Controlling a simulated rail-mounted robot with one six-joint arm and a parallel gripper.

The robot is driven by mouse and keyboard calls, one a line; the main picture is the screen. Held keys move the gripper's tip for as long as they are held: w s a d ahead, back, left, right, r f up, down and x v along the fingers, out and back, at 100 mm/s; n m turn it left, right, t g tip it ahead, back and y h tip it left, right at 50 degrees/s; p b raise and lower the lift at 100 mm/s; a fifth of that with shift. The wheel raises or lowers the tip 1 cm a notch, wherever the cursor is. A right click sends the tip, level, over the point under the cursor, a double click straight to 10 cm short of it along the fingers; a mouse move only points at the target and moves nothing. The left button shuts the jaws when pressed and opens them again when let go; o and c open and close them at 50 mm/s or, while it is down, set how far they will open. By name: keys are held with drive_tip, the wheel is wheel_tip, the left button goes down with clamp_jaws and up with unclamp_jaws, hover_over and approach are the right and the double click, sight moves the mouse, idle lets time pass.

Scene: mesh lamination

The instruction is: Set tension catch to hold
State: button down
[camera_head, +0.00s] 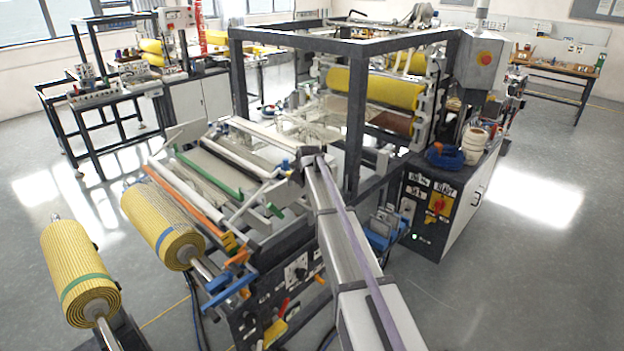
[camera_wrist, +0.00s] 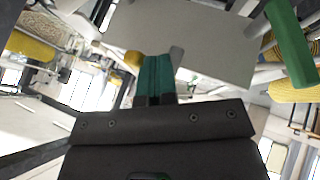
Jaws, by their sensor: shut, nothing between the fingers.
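My gripper (camera_wrist: 158,78) shows in the wrist view as two teal fingers close together beyond a dark mount, shut and empty. A flat pale panel (camera_wrist: 205,45) lies beyond the fingertips; I cannot tell whether they touch it. In the head view my arm reaches to the machine's front rollers, and its fingers cannot be made out there. I cannot tell for sure which part is the tension catch. Candidates on the near side of the machine are an orange lever (camera_head: 238,257), a blue bar (camera_head: 228,292) and a red handle (camera_head: 283,306) on the dark control panel (camera_head: 298,272).
A green bar (camera_wrist: 290,45) is close at the right in the wrist view. A dark frame post (camera_head: 356,130) stands just beyond my arm. Open floor (camera_head: 540,270) lies to the right.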

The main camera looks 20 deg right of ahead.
drive_tip(key=shift+w+d, duration=0.2)
drive_tip(key=shift+d, duration=0.1)
idle(0.4)
drive_tip(key=s+f+p+v, duration=0.1)
drive_tip(key=s+p+v, duration=0.1)
drive_tip(key=p+v, duration=0.6)
wheel_tip(320, 180, up, 3)
drive_tip(key=s+a, duration=0.1)
drive_tip(key=s, duration=0.1)
drive_tip(key=shift+s+f, duration=0.2)
drive_tip(key=shift+s, duration=0.2)
drive_tip(key=shift+a, duration=0.1)
